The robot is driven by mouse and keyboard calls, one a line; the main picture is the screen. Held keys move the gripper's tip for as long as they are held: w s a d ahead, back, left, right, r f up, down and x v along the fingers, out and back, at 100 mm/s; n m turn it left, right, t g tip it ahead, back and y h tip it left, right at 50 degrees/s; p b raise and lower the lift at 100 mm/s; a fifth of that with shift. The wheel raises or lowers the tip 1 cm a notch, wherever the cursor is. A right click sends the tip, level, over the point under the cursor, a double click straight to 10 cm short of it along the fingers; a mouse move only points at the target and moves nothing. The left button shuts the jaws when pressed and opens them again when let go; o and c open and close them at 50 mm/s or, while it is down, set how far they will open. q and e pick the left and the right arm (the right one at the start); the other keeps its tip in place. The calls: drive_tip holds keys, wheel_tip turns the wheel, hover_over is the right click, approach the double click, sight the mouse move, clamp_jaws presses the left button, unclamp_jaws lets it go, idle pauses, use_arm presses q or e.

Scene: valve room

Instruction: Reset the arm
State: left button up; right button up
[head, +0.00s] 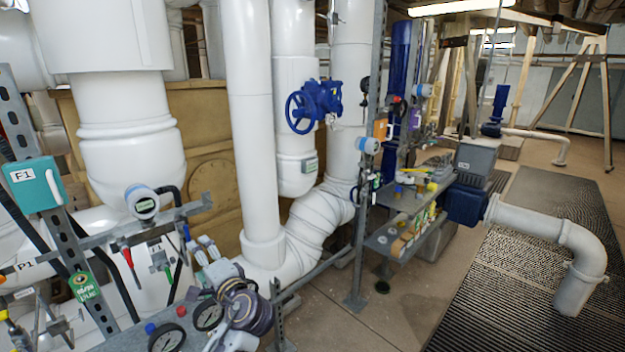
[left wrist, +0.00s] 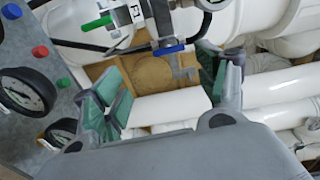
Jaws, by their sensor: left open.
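My left gripper (head: 203,248) is in the lower left of the head view, in front of the white pipes and above a grey gauge panel. In the left wrist view its two green-padded fingers (left wrist: 166,92) stand wide apart, with nothing between them but the background of white pipe and tan casing. The gripper is open and empty. My left arm's ringed wrist shows below it in the head view. My right gripper is in neither view.
The grey panel (head: 125,338) carries black-rimmed gauges (head: 208,315) and coloured knobs. Small valves with green (left wrist: 97,23) and blue (left wrist: 168,50) handles are close to the fingers. A blue handwheel valve (head: 313,105) and shelves stand farther right. Open floor (head: 330,318) shows in the middle.

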use_arm(q)
drive_tip(key=s+d+f+n+g+h, duration=0.1)
drive_tip(key=s+f+g+h, duration=0.15)
drive_tip(key=s+f, duration=0.45)
drive_tip(key=s+d+f+n+g+h, duration=0.15)
drive_tip(key=f+h, duration=0.25)
drive_tip(key=f, duration=0.6)
drive_tip(key=s+d+f+n+g+h, duration=0.2)
drive_tip(key=s+d+f+h, duration=0.15)
drive_tip(key=s, duration=0.45)
drive_tip(key=s+d+f+n+g+h, duration=0.1)
drive_tip(key=s+d+f+g+h, duration=0.15)
drive_tip(key=s+f, duration=0.4)
drive_tip(key=s+a+f, duration=0.1)
drive_tip(key=s+f, duration=0.1)
drive_tip(key=f, duration=1.4)
drive_tip(key=s+f, duration=0.2)
drive_tip(key=f, duration=1.4)
drive_tip(key=s+a+f+g, duration=0.1)
drive_tip(key=s+a+f, duration=0.2)
drive_tip(key=s+f, duration=0.6)
drive_tip(key=s+a+f+g, duration=0.1)
drive_tip(key=s+a+f, duration=0.3)
drive_tip(key=s+f, duration=0.6)
drive_tip(key=shift+s+a, duration=0.2)
drive_tip(key=shift+s, duration=0.6)
